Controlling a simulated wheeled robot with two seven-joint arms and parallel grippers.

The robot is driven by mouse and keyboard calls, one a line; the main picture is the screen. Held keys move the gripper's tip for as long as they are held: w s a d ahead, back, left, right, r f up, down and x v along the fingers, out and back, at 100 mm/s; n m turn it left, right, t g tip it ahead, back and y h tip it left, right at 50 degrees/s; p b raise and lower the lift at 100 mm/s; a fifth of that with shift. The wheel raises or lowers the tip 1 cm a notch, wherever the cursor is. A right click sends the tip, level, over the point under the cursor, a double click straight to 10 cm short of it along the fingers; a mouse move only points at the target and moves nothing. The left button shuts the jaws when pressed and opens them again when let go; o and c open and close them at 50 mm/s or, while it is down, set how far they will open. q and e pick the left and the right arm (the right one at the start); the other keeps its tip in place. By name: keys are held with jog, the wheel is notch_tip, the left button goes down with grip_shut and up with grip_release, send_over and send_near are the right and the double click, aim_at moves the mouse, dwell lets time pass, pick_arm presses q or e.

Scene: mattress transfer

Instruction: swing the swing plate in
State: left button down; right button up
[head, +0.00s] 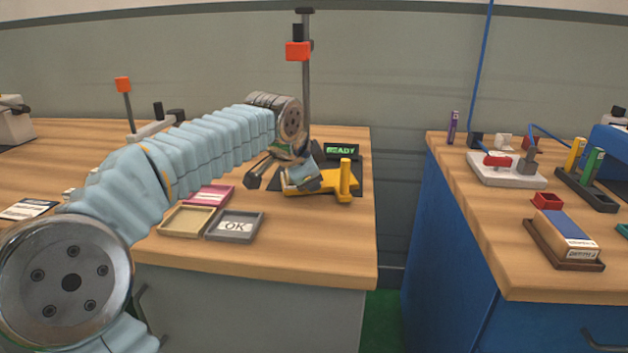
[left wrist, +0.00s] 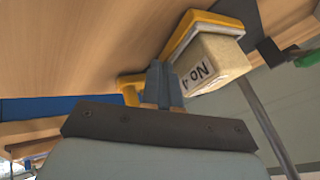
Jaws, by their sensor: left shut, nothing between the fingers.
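The yellow swing plate (head: 328,187) lies near the right end of the left table, with an upright yellow post (head: 345,176) at its right side. In the left wrist view the yellow plate (left wrist: 203,22) carries a cream block (left wrist: 213,66) marked "No." and a partly hidden character. My left gripper (head: 306,178) is at the plate, left of the post in the head view. Its fingers (left wrist: 163,84) are shut and empty, close beside the yellow post (left wrist: 131,90). I cannot tell whether they touch it. My wrist hides part of the plate in the head view. My right gripper is out of view.
A column with an orange block (head: 298,50) stands behind the plate. A display (head: 342,151) reads "READY". Grey "OK" (head: 235,224), tan (head: 186,221) and pink (head: 210,195) trays lie in front. A gap separates the blue bench (head: 460,230) at right.

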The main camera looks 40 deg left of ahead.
pick_arm(q)
jog(key=shift+w+a, duration=0.2)
jog(key=shift+a, duration=0.8)
jog(key=shift+w+a+p, duration=0.25)
jog(key=shift+a+p, duration=0.15)
jog(key=shift+a, duration=0.3)
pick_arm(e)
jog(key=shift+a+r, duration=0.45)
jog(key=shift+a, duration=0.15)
pick_arm(q)
jog(key=shift+a, duration=0.15)
